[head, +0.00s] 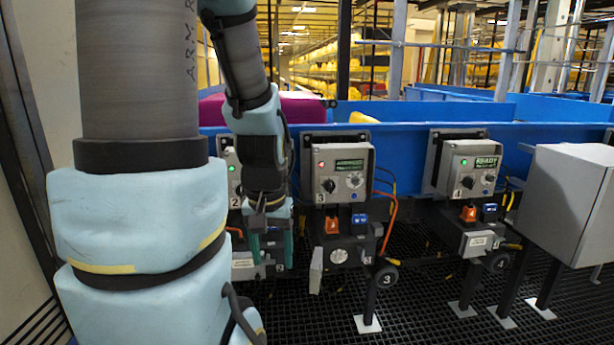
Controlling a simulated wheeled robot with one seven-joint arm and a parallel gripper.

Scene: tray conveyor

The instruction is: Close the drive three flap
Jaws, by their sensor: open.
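The drive three box (342,170) is grey with a red light, a dark display and a knob. Below its orange and blue plugs is a black unit with a round face (338,256). The drive three flap (316,270) is a pale grey plate at the left side of that unit. It stands swung open, seen nearly edge-on. My gripper (272,252) has teal fingers pointing down, apart and with nothing seen between them. It is left of the flap, in front of drive two, and appears apart from the flap.
Drive two (234,185) is partly hidden behind my arm. Drive four (474,168) stands to the right, its pale flap (478,243) appearing shut. Orange cables (391,218) and a round tag marked 3 (387,278) are right of drive three. A grey cabinet (570,205) stands far right.

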